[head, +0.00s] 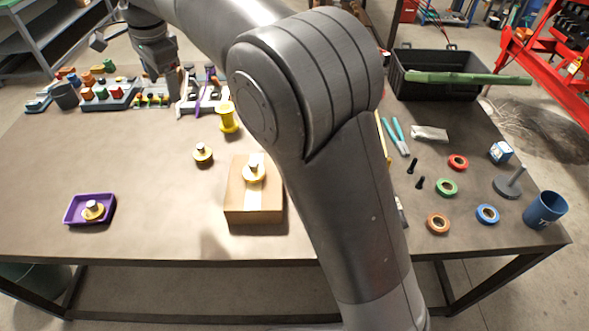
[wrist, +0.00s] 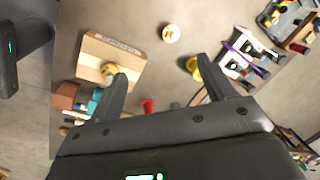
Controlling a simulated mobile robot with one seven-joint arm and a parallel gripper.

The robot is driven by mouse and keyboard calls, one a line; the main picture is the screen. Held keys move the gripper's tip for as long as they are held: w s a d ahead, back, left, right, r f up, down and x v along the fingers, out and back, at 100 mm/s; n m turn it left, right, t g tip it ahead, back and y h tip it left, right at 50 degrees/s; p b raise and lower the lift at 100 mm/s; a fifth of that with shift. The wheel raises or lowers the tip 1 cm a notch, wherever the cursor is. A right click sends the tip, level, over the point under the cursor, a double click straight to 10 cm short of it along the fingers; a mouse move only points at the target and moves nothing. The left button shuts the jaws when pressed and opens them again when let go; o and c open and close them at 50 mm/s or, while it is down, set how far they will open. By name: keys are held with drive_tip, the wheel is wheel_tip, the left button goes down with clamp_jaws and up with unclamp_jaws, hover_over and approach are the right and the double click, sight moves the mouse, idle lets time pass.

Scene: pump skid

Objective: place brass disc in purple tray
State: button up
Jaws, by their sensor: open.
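A purple tray (head: 72,211) sits at the left front of the table. A brass disc with a pale knob (head: 93,210) rests in it. A second brass disc (head: 202,154) lies on the bare table; it also shows in the wrist view (wrist: 171,33). A third brass disc (head: 254,173) sits on a cardboard box (head: 236,201); in the wrist view it is partly behind a finger (wrist: 109,70). My gripper (head: 167,88) is above the back left of the table. In the wrist view my gripper (wrist: 160,72) is open, with nothing between its fingers. The tray is outside the wrist view.
A yellow spool (head: 228,118) stands behind the loose disc. Racks of coloured parts (head: 107,93) line the back left. Tape rolls (head: 438,222), pliers (head: 396,137) and a blue mug (head: 544,209) are at right, near a black crate (head: 434,87). The table between tray and box is clear.

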drive_tip(key=s+d+r+n+t, duration=0.1)
drive_tip(key=s+d+n, duration=0.15)
drive_tip(key=d, duration=0.65)
drive_tip(key=s+d+r+n, duration=0.1)
drive_tip(key=s+d+r, duration=0.15)
drive_tip(key=d, duration=0.65)
drive_tip(key=s+d+r+n+t, duration=0.1)
drive_tip(key=s+d, duration=0.3)
drive_tip(key=d, duration=0.6)
drive_tip(key=s+d+f+n+t, duration=0.1)
drive_tip(key=s+d+f+n, duration=0.1)
drive_tip(key=s+d+f, duration=0.3)
drive_tip(key=s+d+f+n+t+h, duration=0.1)
drive_tip(key=s+d+f+n, duration=0.1)
drive_tip(key=s+d+f, duration=0.3)
drive_tip(key=s+d, duration=0.3)
drive_tip(key=s, duration=0.3)
drive_tip(key=shift+d+n, duration=0.3)
drive_tip(key=shift+n, duration=0.05)
